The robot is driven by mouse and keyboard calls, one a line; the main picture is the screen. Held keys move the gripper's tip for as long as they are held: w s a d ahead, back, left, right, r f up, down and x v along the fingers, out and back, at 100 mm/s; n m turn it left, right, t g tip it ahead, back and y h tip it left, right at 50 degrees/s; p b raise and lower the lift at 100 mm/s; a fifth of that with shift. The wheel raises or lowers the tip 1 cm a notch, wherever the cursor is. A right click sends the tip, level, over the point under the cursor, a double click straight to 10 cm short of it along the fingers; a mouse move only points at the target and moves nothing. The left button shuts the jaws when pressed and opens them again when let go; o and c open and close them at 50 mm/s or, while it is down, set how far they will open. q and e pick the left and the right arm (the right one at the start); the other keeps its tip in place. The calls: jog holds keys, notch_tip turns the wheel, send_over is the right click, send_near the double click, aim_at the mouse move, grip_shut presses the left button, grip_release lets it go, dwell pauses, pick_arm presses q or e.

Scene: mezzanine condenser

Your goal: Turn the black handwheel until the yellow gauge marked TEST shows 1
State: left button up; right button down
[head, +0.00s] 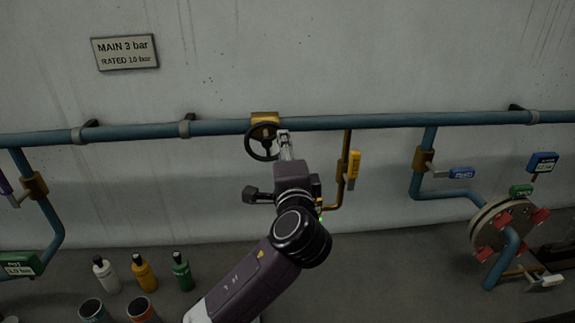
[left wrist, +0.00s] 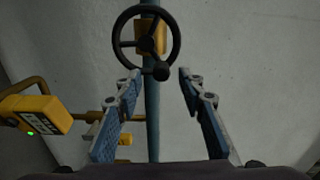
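The black handwheel (head: 262,142) is mounted on a yellow valve body (head: 264,117) on the blue wall pipe. In the left wrist view the handwheel (left wrist: 147,43) faces me, with a round knob (left wrist: 161,73) on its rim. My left gripper (head: 285,139) is at the wheel's right side in the head view. In the left wrist view its fingers (left wrist: 160,77) are apart, with the knob between or just beyond their tips; contact cannot be told.
A blue pipe (head: 380,122) runs along the wall. Bottles (head: 144,272) and open cups (head: 142,310) stand at lower left. A blue gauge (head: 461,173) and a flange with red parts (head: 505,229) are at right.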

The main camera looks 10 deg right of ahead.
pick_arm(q)
jog(key=s, duration=0.7)
jog(key=shift+s, duration=0.3)
